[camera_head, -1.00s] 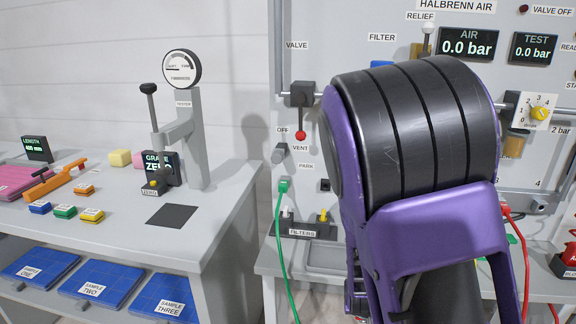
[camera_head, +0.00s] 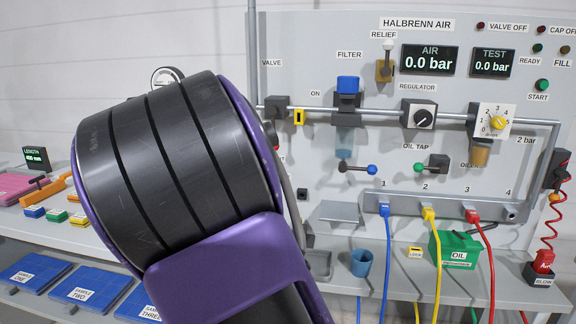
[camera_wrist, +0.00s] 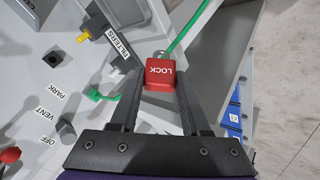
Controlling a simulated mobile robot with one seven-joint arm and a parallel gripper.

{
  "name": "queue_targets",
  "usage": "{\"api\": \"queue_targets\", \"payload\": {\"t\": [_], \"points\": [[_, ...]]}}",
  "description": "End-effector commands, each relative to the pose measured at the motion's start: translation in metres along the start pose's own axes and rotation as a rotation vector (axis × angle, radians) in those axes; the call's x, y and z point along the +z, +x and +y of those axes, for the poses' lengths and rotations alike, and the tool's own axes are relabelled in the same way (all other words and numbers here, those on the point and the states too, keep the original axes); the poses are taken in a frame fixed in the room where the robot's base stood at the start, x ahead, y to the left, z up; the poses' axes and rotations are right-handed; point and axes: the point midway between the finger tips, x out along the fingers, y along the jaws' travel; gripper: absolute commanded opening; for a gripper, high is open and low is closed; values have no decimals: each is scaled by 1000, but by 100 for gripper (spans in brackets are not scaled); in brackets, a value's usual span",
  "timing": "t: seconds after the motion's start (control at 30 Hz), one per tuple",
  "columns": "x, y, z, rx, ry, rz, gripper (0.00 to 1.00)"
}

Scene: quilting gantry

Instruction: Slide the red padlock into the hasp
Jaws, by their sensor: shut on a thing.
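The red padlock (camera_wrist: 160,75), marked LOCK, is between the fingers of my gripper (camera_wrist: 160,70) in the wrist view. The fingers are shut on its sides, and its small metal shackle points away from my palm. In the head view my arm hides the gripper and the padlock. A small yellow plate with a dark slot (camera_head: 298,117) is on the panel beside the valve (camera_head: 276,105); it looks like the hasp, but I cannot be sure. The padlock is apart from that plate, which I cannot make out in the wrist view.
A green hose (camera_wrist: 188,28) runs just beyond the padlock. A black knob (camera_wrist: 66,131) and a red handle end (camera_wrist: 10,155) stand out from the panel. In the head view, a filter (camera_head: 347,100), regulator (camera_head: 419,114) and several coloured hoses occupy the panel's right part.

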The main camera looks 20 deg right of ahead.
Motion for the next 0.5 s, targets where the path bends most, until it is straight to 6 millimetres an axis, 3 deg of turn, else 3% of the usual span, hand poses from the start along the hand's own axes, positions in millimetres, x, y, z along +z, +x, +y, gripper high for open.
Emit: {"api": "queue_targets", "payload": {"t": [0.1, 0.3, 0.5], "points": [[-22, -7, 34, 68, -144, 69, 0], [-47, -23, 86, 183, -342, 182, 0], [-62, -39, 122, 274, -473, 269, 0]]}}
